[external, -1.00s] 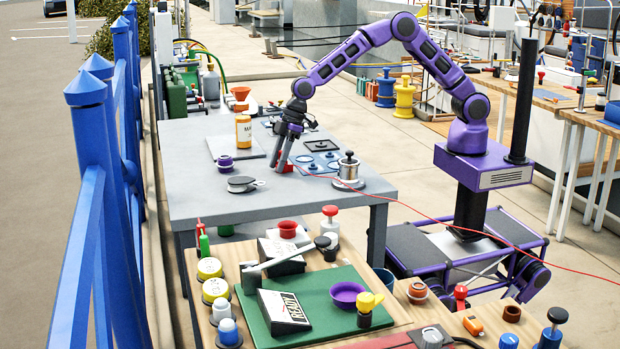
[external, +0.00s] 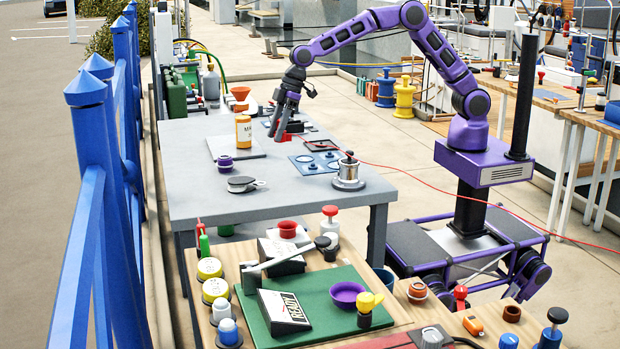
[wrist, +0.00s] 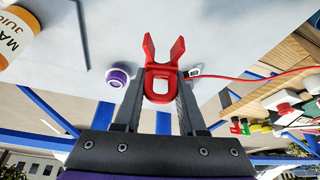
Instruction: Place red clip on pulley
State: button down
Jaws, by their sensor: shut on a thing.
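The red clip (wrist: 160,85) is between the fingers of my gripper (wrist: 160,100) in the wrist view, its two prongs pointing away from the palm. In the external view my gripper (external: 282,134) is over the far part of the grey table, shut on the clip (external: 288,138), of which only a small part shows. A grey round piece with a metal shackle, which looks like the pulley (external: 241,184), lies on the near left of the table, apart from the gripper. In the wrist view it is mostly hidden behind the clip.
A red cord (external: 440,184) runs right from near the clip. The table's middle is clear.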

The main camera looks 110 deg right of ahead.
jog(key=w+a+r+m+p, duration=0.1)
jog(key=w+a+r+p, duration=0.25)
jog(key=w, duration=0.35)
jog(key=m+h+p, duration=0.1)
jog(key=m+p, duration=0.1)
send_over(243, 179)
jog(key=s, duration=0.1)
jog(key=f, duration=0.4)
jog(key=shift+s+a+f, duration=0.1)
jog(key=shift+s+f, duration=0.1)
jog(key=shift+f, duration=2.7)
jog(key=shift+f, duration=0.1)
jog(key=shift+f+b, duration=0.15)
jog(key=shift+b, duration=0.15)
jog(key=shift+c, duration=2.4)
grip_release()
